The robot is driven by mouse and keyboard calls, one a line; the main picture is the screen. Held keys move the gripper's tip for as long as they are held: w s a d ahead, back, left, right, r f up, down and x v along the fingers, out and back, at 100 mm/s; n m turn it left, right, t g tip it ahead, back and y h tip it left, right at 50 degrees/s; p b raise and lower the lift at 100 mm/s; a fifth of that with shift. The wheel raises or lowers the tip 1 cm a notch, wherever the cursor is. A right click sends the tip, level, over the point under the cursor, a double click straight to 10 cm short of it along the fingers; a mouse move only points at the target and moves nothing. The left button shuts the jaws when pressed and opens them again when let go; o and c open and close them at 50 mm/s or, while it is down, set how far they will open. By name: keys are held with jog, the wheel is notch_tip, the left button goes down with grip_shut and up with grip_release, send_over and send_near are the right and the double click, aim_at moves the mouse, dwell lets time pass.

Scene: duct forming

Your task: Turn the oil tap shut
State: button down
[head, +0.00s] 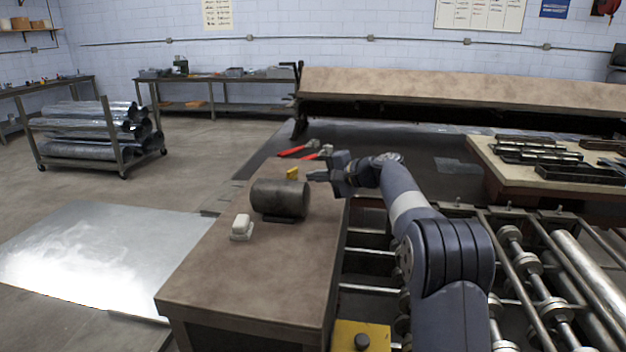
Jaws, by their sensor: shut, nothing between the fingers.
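A dark metal cylinder (280,198) lies on its side on a low stand on the brown bench. A small yellow piece (292,173) shows just above its far edge; I cannot tell whether it is the oil tap's handle or a separate thing. No other tap can be made out. My gripper (314,175) is shut and empty. It points left, above the bench's right edge, just right of the yellow piece and the cylinder's upper right end. It looks apart from both, though the depth between them is hard to judge.
A white block (241,228) sits on the bench (250,270), left of the cylinder. Red-handled tools (297,151) lie at its far end. Rollers and rails (520,270) run along the right. A yellow box (360,336) stands at the near edge. The bench's near part is clear.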

jog(key=b+v, duration=0.2)
jog(key=v, duration=0.7)
jog(key=p, duration=0.5)
send_near(290, 176)
jog(key=x, duration=0.6)
jog(key=shift+w, duration=0.4)
jog(key=shift+s+a+f+b, duration=0.1)
jog(key=shift+f+b, duration=0.05)
jog(key=shift+b, duration=0.3)
jog(key=shift+s+a+b, duration=0.1)
jog(key=shift+a+b, duration=0.1)
jog(key=shift+b, duration=0.15)
jog(key=shift+s+a, duration=0.15)
jog(key=shift+a, duration=0.05)
